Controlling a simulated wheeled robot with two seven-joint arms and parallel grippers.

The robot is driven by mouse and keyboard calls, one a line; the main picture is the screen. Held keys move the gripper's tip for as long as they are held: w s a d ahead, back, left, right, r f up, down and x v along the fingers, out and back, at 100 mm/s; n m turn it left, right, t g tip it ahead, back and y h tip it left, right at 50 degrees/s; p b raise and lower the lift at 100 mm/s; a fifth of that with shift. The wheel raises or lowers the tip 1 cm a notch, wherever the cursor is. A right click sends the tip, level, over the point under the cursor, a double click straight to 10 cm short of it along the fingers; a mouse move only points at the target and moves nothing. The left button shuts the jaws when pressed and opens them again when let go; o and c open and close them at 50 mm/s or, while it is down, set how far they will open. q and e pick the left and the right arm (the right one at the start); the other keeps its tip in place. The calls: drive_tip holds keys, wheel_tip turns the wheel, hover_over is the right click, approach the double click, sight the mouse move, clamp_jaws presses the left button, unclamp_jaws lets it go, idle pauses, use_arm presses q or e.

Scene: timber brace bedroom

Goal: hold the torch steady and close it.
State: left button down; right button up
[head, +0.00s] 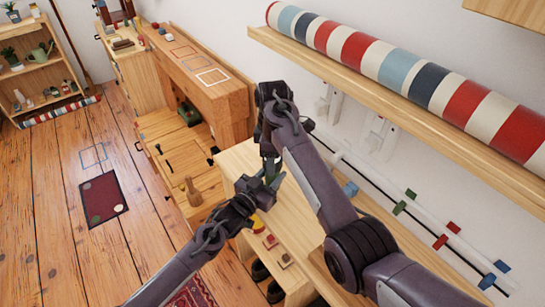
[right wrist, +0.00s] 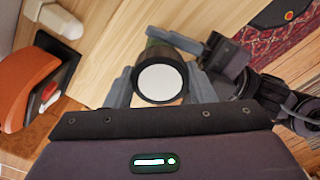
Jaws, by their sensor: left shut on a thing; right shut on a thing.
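The torch (right wrist: 160,82) shows end-on in the right wrist view as a black round barrel with a white face; a bit of green shows behind it. My right gripper (right wrist: 162,90) is shut on it, one grey finger on each side. My left gripper (right wrist: 212,48) comes in from the right of that view and is shut at the torch's far part; its exact grip is partly hidden. In the head view my left gripper (head: 256,187) and my right gripper (head: 270,165) meet above the wooden bench, and only a small greenish bit of the torch (head: 273,180) shows between them.
The bench (head: 290,225) below carries small red and yellow items (head: 258,223). A wall shelf (head: 350,80) with a striped roll (head: 400,70) runs close on the right. A wooden cabinet (head: 200,90) stands behind. Open floor (head: 60,180) lies to the left.

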drive_tip(key=m, duration=0.6)
drive_tip(key=o, duration=1.1)
drive_tip(key=shift+r, duration=2.25)
drive_tip(key=shift+c, duration=0.5)
